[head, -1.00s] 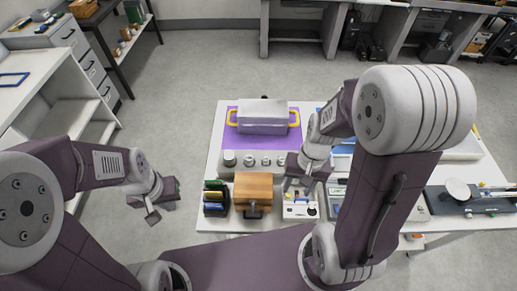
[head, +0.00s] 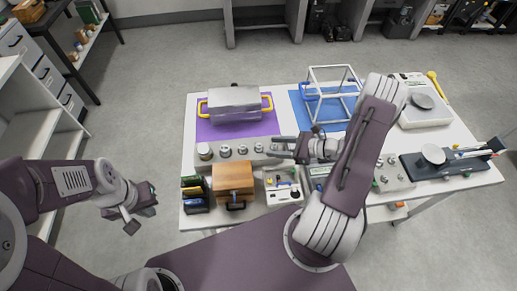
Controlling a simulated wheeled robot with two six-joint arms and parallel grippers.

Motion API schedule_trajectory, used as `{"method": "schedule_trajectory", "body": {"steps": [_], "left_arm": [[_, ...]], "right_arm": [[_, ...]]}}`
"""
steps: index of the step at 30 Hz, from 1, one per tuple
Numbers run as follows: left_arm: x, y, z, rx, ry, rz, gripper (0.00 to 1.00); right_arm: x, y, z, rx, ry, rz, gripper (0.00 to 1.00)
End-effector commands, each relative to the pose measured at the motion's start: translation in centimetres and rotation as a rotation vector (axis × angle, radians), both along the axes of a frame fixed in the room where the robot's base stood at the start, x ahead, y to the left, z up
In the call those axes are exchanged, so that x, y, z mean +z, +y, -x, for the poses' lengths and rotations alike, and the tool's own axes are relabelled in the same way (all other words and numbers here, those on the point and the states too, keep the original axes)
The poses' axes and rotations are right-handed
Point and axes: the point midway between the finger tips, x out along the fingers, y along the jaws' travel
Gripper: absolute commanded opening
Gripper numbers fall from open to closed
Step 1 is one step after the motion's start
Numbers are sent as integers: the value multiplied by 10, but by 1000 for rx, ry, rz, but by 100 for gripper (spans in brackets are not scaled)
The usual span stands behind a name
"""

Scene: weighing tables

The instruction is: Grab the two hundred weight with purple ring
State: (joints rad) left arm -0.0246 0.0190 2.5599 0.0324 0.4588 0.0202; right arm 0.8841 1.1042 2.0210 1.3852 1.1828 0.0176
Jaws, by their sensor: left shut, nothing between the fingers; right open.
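A row of metal weights, including a large one (head: 205,151) at the left end and smaller ones (head: 225,151) (head: 242,150) (head: 258,148), stands on a pale block in front of the purple mat. No purple ring can be made out at this size. More small weights (head: 381,172) stand on another holder at the right. My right gripper (head: 277,147) is open, its fingers pointing left at the right end of the row, close to the smallest weight. Whether it touches anything cannot be told. My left gripper (head: 129,223) is shut and empty, left of the table.
A silver box with yellow handles (head: 234,104) stands on the purple mat (head: 207,129). A wooden box (head: 232,178) and a dark rack (head: 195,194) stand in front of the weights. A white open frame (head: 333,93) stands behind my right arm, with balances (head: 425,112) at the right.

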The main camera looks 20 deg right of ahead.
Motion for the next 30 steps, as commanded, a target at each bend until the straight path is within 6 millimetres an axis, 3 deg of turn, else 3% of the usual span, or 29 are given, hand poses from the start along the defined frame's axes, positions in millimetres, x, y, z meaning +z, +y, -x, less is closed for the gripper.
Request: {"method": "schedule_trajectory", "body": {"steps": [10, 18, 19, 24, 30], "left_arm": [[9, 0, 0, 0, 0, 0, 0], [9, 0, 0, 0, 0, 0, 0], [9, 0, 0, 0, 0, 0, 0], [9, 0, 0, 0, 0, 0, 0], [9, 0, 0, 0, 0, 0, 0]], "right_arm": [[-19, 37, -29, 5, 1, 0, 48], [-22, 40, -34, 1, 1, 2, 48], [-22, 40, -34, 1, 1, 2, 45], [-22, 40, -33, 1, 1, 2, 0], [-22, 40, -33, 1, 0, 1, 0]]}}
